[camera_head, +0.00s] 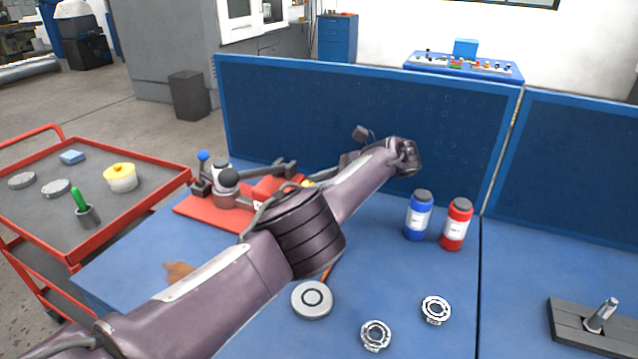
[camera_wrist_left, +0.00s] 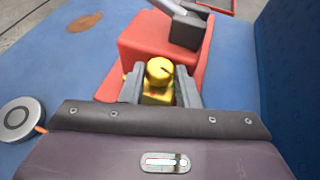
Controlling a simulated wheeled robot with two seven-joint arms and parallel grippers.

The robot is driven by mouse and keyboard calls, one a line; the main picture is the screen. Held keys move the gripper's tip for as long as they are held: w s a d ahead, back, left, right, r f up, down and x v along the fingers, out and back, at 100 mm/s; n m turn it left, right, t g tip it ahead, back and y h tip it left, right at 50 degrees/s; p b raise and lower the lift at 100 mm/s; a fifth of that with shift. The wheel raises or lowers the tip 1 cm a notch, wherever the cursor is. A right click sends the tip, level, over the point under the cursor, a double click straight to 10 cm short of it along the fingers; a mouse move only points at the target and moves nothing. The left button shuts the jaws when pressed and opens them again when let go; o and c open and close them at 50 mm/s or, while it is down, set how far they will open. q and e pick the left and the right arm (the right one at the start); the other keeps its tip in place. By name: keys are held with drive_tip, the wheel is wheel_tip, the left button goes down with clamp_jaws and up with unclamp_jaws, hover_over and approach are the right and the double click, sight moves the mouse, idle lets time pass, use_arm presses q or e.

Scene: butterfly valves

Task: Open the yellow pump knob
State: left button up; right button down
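The yellow pump knob (camera_wrist_left: 159,70) is a round cap on a yellow body, in front of a red block (camera_wrist_left: 135,43) in the left wrist view. My left gripper (camera_wrist_left: 160,90) has its two grey fingers apart, one on each side of the yellow body, with narrow gaps. In the head view only a sliver of yellow (camera_head: 309,183) shows behind my left arm. The arm hides most of the red pump base (camera_head: 215,212) and the fingertips there. My right gripper is not in view.
Blue (camera_head: 418,216) and red (camera_head: 456,225) bottles stand right of my arm. A grey disc (camera_head: 312,299) and two bearings (camera_head: 436,310) lie on the blue table. A blue panel (camera_head: 350,110) closes off the back. A red cart (camera_head: 120,228) stands left.

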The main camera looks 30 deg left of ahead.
use_arm(q)
drive_tip(key=o, duration=0.4)
wheel_tip(320, 180, up, 20)
drive_tip(key=p, duration=1.8)
drive_tip(key=shift+c, duration=0.2)
